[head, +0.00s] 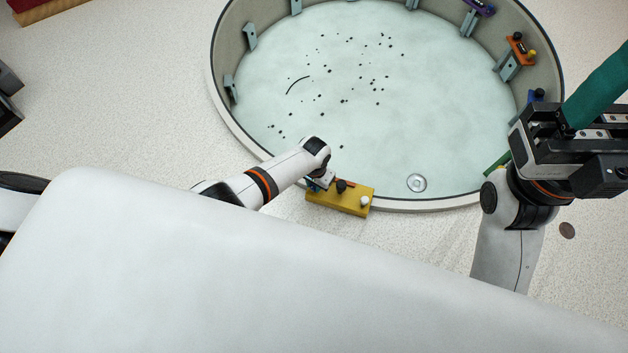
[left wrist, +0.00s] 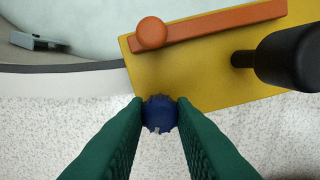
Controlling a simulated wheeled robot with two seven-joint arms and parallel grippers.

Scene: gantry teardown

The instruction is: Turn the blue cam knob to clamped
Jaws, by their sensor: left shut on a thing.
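The blue cam knob (left wrist: 160,113) is round and toothed, with a small light mark on its lower side, at the near edge of the yellow block (left wrist: 200,80). My left gripper (left wrist: 160,116) is shut on it, one green finger on each side. In the head view the left gripper (head: 322,182) is at the left end of the yellow block (head: 335,202), and the wrist hides most of the knob. The block carries an orange bar (left wrist: 215,27) and a black knob (left wrist: 290,57). My right gripper (head: 570,150) is at the right, away from the block; its fingertips are unclear.
The block is at the near rim of a round basin (head: 232,118) with a pale floor and scattered dark specks. Grey brackets (head: 250,37), an orange fixture (head: 518,50) and a purple fixture (head: 480,7) line its wall. A round drain (head: 416,183) is on the floor.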

